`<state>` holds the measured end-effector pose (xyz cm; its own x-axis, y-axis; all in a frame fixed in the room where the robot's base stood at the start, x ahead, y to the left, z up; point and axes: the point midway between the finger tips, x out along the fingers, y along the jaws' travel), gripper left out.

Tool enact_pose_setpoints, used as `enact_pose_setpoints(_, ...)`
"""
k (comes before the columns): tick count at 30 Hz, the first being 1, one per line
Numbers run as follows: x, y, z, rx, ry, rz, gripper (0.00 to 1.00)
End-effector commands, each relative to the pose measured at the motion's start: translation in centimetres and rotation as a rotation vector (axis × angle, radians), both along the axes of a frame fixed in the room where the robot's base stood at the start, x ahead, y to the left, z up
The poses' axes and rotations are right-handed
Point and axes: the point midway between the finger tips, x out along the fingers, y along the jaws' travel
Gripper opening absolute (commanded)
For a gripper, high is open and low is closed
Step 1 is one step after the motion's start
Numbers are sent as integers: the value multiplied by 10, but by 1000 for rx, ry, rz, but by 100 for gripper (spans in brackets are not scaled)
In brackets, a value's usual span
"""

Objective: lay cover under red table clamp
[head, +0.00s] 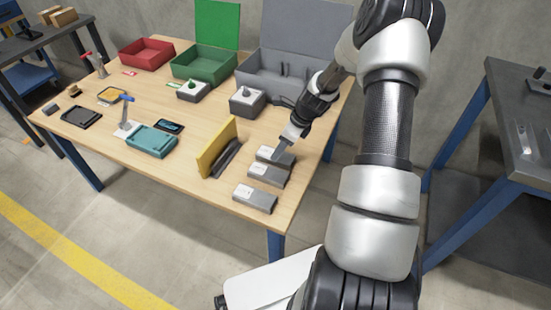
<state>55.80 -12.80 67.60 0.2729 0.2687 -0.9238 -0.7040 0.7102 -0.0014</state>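The red table clamp (98,66), with a red handle and pale metal body, stands at the table's far left edge. Nothing clearly lies under it. A flat dark piece (81,116) at the left edge may be a cover; I cannot tell which part the cover is. My gripper (279,149) points down at the right side of the table, just over or touching the rearmost of several grey boxes with light tops (268,173). Its fingertips are too small to tell whether they are open, shut or holding something. It is far from the red clamp.
A blue-handled clamp (125,112) stands near a teal case (152,141) and a dark phone-like piece (169,126). A yellow upright panel (217,148) stands left of my gripper. Red (146,53), green (203,62) and grey (272,82) bins line the back.

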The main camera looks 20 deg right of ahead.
Motion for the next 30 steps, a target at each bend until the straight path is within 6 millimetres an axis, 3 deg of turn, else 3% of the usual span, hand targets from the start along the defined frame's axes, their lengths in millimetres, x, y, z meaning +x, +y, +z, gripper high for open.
enact_pose_setpoints(1, 0, 3, -12, 3, 2, -1, 53)
enact_pose_setpoints(6, 6, 9, -35, 1, 1, 1, 53)
enact_pose_setpoints(14, 8, 10, -37, 0, 0, -1, 53)
enact_pose_setpoints(23, 8, 10, -36, 1, 0, -1, 7)
enact_pose_setpoints(30, 8, 10, -30, -1, -1, -1, 7)
